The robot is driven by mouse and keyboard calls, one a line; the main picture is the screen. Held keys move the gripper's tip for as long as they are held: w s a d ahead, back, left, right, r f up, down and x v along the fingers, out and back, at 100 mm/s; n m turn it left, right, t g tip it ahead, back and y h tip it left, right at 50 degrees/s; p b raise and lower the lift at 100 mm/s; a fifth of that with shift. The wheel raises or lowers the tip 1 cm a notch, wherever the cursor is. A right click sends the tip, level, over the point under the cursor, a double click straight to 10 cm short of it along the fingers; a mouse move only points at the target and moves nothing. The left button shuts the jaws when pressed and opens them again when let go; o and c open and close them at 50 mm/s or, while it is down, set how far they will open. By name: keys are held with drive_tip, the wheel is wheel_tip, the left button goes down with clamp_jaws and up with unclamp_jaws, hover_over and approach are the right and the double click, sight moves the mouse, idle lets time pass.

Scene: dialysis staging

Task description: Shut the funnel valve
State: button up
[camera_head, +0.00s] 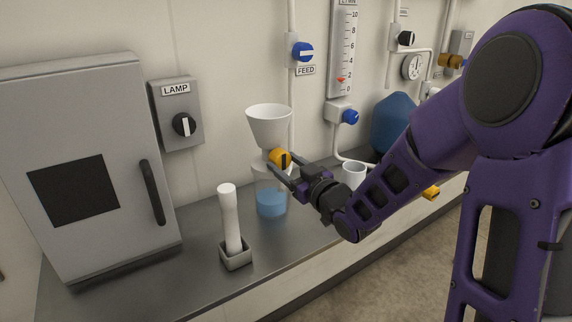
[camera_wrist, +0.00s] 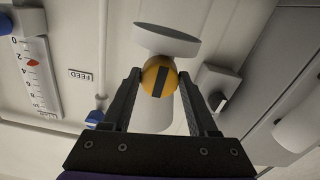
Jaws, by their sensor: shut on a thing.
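The funnel valve's orange knob (camera_head: 279,158) sits just below the white funnel (camera_head: 269,125), above a clear jar (camera_head: 271,203) holding blue liquid. My gripper (camera_head: 284,167) reaches in from the right and is shut on the knob. In the wrist view the knob (camera_wrist: 150,72) is between the fingertips of my gripper (camera_wrist: 158,77). A dark bar on its face runs nearly along the fingers, slightly tilted. The wrist view is upside down. Part of the knob is hidden by the fingers in the head view.
A white upright handle in a grey holder (camera_head: 235,255) stands in front of the jar. A grey cabinet (camera_head: 90,80) and LAMP switch (camera_head: 184,125) are left. The blue FEED knob (camera_head: 302,52) is on the wall. A white cup (camera_head: 353,172) stands behind my arm.

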drive_tip(key=shift+m, duration=0.3)
drive_tip(key=m+p, duration=0.1)
drive_tip(key=m, duration=0.3)
drive_tip(key=shift+r+p, duration=0.15)
drive_tip(key=shift+p, duration=0.2)
drive_tip(key=shift+a+m+p, duration=0.1)
drive_tip(key=shift+m+p, duration=0.45)
drive_tip(key=shift+m, duration=0.85)
drive_tip(key=o, duration=1.4)
drive_tip(key=shift+c, duration=0.2)
drive_tip(key=shift+s, duration=0.15)
